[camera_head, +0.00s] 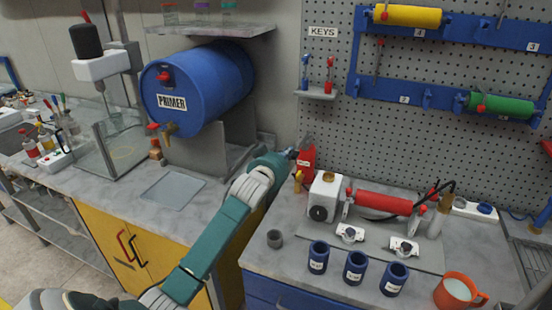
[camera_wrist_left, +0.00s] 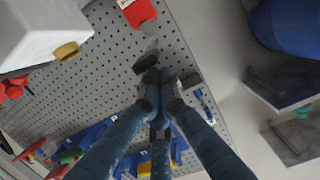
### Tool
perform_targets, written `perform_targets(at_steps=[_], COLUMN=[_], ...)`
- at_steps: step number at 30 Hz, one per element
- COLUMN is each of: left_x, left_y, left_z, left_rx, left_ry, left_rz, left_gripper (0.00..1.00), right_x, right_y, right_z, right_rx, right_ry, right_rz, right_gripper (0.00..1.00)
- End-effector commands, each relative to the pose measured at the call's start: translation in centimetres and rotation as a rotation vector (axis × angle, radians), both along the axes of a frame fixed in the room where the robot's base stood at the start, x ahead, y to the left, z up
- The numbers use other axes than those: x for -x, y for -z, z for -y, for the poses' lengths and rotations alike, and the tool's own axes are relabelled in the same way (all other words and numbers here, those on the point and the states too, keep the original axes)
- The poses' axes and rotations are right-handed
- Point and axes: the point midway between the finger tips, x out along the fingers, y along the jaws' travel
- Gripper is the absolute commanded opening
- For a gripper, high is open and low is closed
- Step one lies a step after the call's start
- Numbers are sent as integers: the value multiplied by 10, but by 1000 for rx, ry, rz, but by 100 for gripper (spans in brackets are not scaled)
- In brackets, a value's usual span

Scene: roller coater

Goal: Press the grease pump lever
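A red body with a white label (camera_head: 306,160), apparently the grease pump, stands at the back of the right bench against the pegboard. It also shows at the top of the left wrist view (camera_wrist_left: 138,12). A thin grey rod with a dark grip (camera_wrist_left: 146,63), apparently its lever, reaches from it towards my fingertips. My left gripper (camera_head: 290,153) is just left of the red body. Its fingers (camera_wrist_left: 160,76) are drawn together, with the tips beside the dark grip; I cannot tell whether they touch it. My right gripper is not in view.
The roller machine with a white box (camera_head: 323,199) and red roller (camera_head: 384,203) stands right of the pump. Several blue cups (camera_head: 355,268) and an orange mug (camera_head: 457,291) line the front. The blue primer drum (camera_head: 205,88) stands left, behind my left arm.

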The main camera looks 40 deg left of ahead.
Motion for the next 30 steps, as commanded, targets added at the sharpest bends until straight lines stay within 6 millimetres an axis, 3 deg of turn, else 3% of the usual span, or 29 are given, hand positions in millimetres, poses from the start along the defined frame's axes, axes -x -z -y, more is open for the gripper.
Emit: perform_targets(at_steps=[1, 8, 15, 30], left_x=[13, 55, 86, 94], left_y=[12, 2, -5, -8], left_z=[4, 14, 21, 23], left_rx=[1, -1, -1, -1], left_ry=[2, 3, 1, 1], left_rz=[-8, 0, 2, 3], left_gripper=[0, 0, 0, 0], right_x=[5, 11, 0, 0], right_y=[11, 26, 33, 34], right_z=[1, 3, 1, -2], right_rx=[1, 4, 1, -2], right_ry=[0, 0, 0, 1], right_rz=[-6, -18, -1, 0], right_gripper=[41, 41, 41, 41])
